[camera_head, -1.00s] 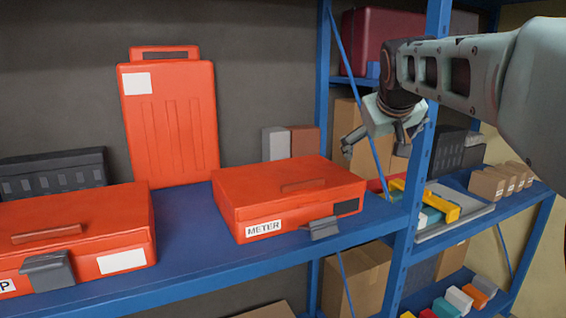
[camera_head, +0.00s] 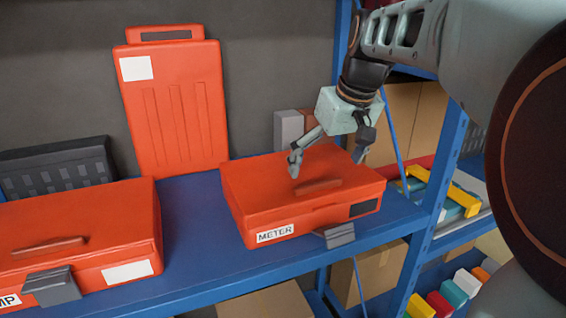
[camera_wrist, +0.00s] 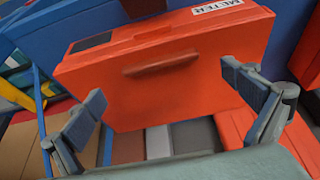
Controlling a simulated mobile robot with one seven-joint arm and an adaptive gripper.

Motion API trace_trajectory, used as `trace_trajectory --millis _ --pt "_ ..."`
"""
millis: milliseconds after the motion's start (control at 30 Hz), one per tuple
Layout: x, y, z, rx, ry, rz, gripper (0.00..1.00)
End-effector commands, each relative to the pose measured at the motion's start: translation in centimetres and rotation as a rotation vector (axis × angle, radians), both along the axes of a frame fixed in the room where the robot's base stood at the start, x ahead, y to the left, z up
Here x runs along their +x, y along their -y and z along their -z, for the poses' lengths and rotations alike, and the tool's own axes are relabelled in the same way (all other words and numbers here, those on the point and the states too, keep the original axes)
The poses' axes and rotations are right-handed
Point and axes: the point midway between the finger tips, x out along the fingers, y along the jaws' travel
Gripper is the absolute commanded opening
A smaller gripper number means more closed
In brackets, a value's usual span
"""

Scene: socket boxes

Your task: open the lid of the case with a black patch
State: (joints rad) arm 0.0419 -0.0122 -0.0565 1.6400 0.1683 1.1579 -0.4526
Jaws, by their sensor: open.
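The case with a black patch is an orange box (camera_head: 262,196) labelled METER, lying shut on the blue shelf. Its black patch (camera_head: 364,208) is on the front face at the right, beside a grey latch (camera_head: 336,235) that sticks out from the front. A raised orange handle (camera_head: 318,186) is on its lid. My gripper (camera_head: 326,162) is open and empty above the back part of the lid. In the wrist view the case (camera_wrist: 190,85) lies ahead between my spread fingers (camera_wrist: 172,115), with its handle (camera_wrist: 160,64) and black patch (camera_wrist: 90,44) showing. I cannot tell whether a fingertip touches the lid.
Another orange case (camera_head: 110,225) with a white patch and grey latch lies to the left. An upright orange case (camera_head: 176,105) leans at the back wall. Grey and brown blocks (camera_head: 288,132) stand behind the METER case. A blue post (camera_head: 440,180) rises at the right.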

Motion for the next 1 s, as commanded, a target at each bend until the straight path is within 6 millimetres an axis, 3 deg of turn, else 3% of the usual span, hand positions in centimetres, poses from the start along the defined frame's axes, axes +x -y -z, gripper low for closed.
trace_trajectory --millis 100,300,667,1000 --pt "0.8 -0.3 2.1 0.000 -0.003 0.000 1.00" --pt "1.6 -0.5 4.0 0.000 0.000 0.000 1.00" --pt "1.8 -0.6 4.4 -0.001 0.001 0.000 1.00" --pt "1.8 -0.6 4.4 -0.001 0.001 0.000 0.63"
